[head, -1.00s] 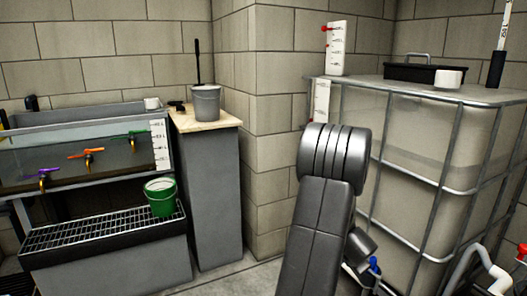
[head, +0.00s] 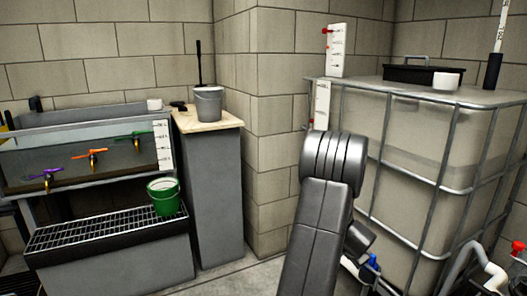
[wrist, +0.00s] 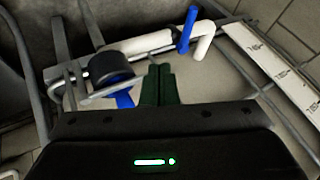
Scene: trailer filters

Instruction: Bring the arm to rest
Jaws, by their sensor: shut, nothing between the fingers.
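My gripper (wrist: 160,72) shows in the wrist view as two dark green fingers pressed together, with nothing between them. It points at the pipework low on a caged tank, over a white pipe (wrist: 140,47) with a blue valve handle (wrist: 187,30). A black round cap (wrist: 110,66) with a blue part (wrist: 124,98) under it is just left of the fingers; I cannot tell whether they touch it. In the head view my grey arm stands at the centre right in front of the caged tank, and my gripper is hidden there.
The caged tank (head: 410,150) fills the right, with a black tray (head: 422,75) and white cup (head: 446,81) on top. A red-handled pipe (head: 518,247) is at lower right. At left are a trough with taps (head: 85,150), a green bucket (head: 163,197) and a pedestal (head: 212,190).

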